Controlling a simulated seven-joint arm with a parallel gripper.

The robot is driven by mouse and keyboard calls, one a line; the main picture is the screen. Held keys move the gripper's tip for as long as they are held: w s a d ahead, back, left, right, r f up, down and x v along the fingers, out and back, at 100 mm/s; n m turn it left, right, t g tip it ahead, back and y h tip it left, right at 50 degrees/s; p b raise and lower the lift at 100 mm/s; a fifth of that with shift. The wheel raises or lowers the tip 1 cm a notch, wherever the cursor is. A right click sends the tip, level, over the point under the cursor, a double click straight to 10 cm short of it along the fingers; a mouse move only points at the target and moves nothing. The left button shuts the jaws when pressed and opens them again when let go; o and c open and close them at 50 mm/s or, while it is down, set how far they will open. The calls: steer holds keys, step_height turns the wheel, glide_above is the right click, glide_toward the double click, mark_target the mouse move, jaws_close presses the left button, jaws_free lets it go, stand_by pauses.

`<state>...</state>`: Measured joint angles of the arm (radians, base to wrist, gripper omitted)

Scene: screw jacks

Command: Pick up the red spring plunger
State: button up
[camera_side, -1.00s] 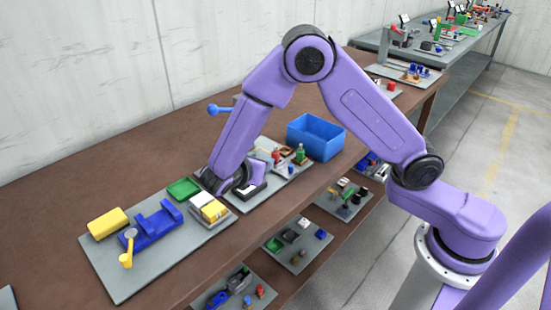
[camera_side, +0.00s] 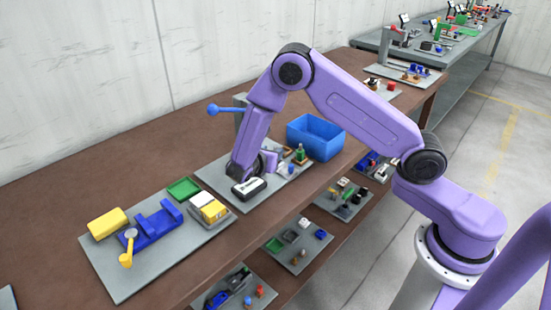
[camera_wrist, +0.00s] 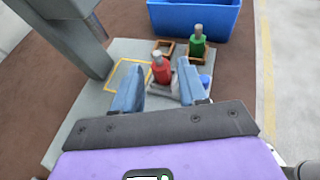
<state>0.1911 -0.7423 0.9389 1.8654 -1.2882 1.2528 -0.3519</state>
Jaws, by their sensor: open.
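The red spring plunger (camera_wrist: 161,69) stands upright on a grey plate in the wrist view, with a light metal tip on top. My gripper (camera_wrist: 158,74) is open, its two blue fingers apart, and the plunger shows between and just beyond the fingertips. I cannot tell whether the fingers reach around it. In the side view my gripper (camera_side: 270,158) is low over the grey plate (camera_side: 217,174); the plunger is mostly or wholly hidden there by the arm.
A green plunger (camera_wrist: 196,42) stands in a brown square holder, near an empty holder (camera_wrist: 163,48). A blue bin (camera_side: 316,138) is behind. A grey post (camera_wrist: 75,45) rises at left. A yellow outlined square (camera_wrist: 124,75) marks bare plate.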

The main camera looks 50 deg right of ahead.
mark_target(275, 149)
steer(key=shift+x, duration=2.75)
steer(key=shift+w+r, duration=0.1)
jaws_close()
